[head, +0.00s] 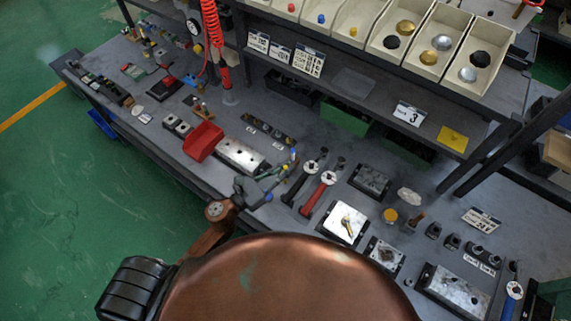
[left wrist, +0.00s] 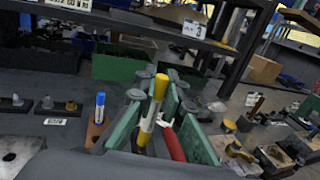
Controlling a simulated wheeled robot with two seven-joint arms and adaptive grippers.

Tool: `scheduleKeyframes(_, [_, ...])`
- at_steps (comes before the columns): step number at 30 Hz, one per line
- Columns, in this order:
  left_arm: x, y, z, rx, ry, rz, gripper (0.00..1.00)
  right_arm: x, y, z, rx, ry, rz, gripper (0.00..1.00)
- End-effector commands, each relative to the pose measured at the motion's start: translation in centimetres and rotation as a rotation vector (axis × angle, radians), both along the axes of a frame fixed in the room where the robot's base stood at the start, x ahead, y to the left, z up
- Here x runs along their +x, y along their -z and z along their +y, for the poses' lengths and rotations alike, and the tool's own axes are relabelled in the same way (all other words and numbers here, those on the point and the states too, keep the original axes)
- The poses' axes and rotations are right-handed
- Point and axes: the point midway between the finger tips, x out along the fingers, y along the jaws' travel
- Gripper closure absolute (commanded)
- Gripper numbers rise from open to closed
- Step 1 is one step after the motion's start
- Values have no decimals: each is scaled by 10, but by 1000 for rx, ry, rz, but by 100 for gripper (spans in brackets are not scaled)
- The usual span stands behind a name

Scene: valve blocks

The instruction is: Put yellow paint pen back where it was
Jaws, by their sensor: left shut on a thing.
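The yellow paint pen (left wrist: 153,108) has a yellow upper end and a white band lower down. It stands slightly tilted between the green-padded fingers of my left gripper (left wrist: 150,112), which is shut on it. A blue pen (left wrist: 100,108) stands upright at a brown block (left wrist: 97,132), just left of the gripper in the left wrist view. My right gripper is not in view.
A red-handled tool (head: 318,195) and a dark-handled one lie right of the left gripper. A metal valve block (head: 240,157) and a red bin (head: 203,141) are to its left. A white plate (head: 344,222) lies farther right. Shelves with parts bins (head: 400,35) rise behind.

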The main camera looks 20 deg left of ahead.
Motion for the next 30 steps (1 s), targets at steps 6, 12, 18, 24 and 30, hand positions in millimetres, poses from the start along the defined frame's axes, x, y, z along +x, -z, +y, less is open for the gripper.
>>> scheduleKeyframes(6, [53,28,14,3,1,-2,100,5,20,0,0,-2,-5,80])
scheduleKeyframes(12, [83,64,22,1,0,1,100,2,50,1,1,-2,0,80])
scheduleKeyframes(18, [97,78,26,1,1,0,100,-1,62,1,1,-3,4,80])
scheduleKeyframes(24, [105,89,28,1,0,-1,100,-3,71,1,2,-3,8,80])
scheduleKeyframes(30, [106,119,29,0,0,2,100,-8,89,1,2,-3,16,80])
